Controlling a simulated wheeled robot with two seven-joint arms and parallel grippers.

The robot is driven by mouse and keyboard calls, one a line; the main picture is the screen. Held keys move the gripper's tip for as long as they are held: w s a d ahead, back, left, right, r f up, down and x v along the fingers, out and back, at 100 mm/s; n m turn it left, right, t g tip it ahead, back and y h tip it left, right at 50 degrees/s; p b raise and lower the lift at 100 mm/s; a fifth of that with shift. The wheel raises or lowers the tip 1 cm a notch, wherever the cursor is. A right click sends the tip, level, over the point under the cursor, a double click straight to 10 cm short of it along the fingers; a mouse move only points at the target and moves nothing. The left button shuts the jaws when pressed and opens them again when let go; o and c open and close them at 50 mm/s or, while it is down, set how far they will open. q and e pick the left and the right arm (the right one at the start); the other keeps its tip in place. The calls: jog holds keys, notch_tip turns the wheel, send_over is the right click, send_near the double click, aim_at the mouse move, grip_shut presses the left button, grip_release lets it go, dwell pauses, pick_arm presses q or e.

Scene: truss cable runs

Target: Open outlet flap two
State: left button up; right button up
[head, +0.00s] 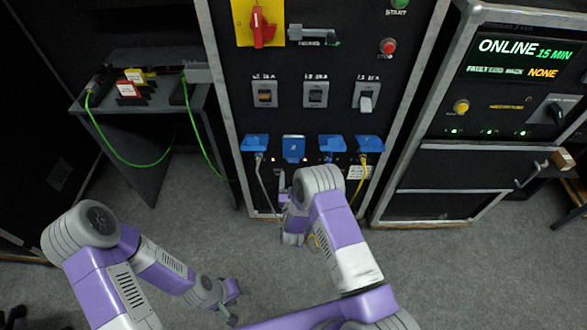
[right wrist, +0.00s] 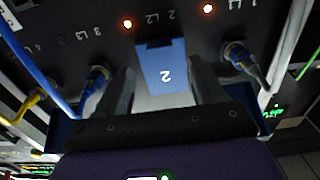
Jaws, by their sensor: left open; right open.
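Outlet flap two (head: 293,148) is a blue cover in the row of outlets on the middle panel. It hangs down over its outlet and looks shut. In the head view my right gripper (head: 283,183) is just below the flap, partly hidden by my arm. My left gripper (head: 232,304) is open and empty, low over the floor.
Beside flap two, flap one (head: 255,142), flap three (head: 332,142) and flap four (head: 370,143) are raised over plugged cables. A grey cable (head: 263,180) and a yellow cable (head: 358,188) hang close by. A side shelf (head: 150,103) with green cables stands left.

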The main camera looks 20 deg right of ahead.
aim_at(294, 157)
jog(key=b+x, duration=0.1)
jog(key=x, duration=0.4)
jog(key=shift+w+d+b, duration=0.1)
jog(key=shift+w+b, duration=0.2)
jog(key=shift+w, duration=0.1)
grip_shut()
